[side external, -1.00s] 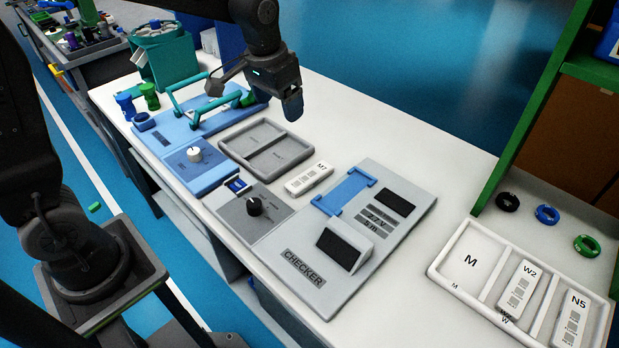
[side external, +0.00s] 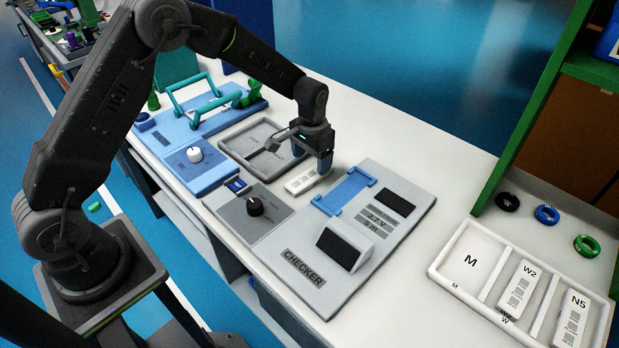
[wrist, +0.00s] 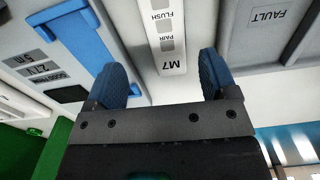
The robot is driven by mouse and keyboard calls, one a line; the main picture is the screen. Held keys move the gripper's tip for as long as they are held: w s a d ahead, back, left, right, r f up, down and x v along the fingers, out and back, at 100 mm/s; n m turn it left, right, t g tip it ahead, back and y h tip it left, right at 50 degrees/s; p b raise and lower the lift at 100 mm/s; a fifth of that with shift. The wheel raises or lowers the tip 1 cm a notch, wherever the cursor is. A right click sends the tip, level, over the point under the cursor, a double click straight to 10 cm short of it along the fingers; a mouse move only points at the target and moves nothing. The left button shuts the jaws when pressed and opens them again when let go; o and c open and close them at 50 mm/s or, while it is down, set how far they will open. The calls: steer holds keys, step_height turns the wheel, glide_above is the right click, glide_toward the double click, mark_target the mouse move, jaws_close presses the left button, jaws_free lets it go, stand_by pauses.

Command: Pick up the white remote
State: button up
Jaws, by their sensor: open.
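The white remote (side external: 302,181), a small flat block with grey buttons, lies on the white table between the grey tray and the checker panel. In the wrist view the remote (wrist: 167,40) shows its "M7" end between my two blue fingertips. My gripper (side external: 325,164) is over the remote's right end in the side view, partly covering it. In the wrist view my gripper (wrist: 168,78) is open, with a finger on each side of the remote's line and gaps to it. I cannot tell the exact height of the fingertips above the table.
The checker panel (side external: 375,258) with a blue bracket (side external: 344,190) stands close on the right. A grey two-part tray (side external: 238,143) is close on the left. A white tray (side external: 474,292) at lower right holds remotes W2 (side external: 521,289) and N5 (side external: 571,319). Bare table lies behind.

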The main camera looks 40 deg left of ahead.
mark_target(308, 176)
steer(key=shift+s+a+f, duration=0.1)
steer(key=shift+a+f, duration=0.1)
steer(key=shift+f, duration=1.35)
steer(key=shift+s+a+f, duration=0.1)
steer(key=shift+a+f, duration=0.1)
steer(key=shift+f, duration=1.3)
steer(key=c, duration=1)
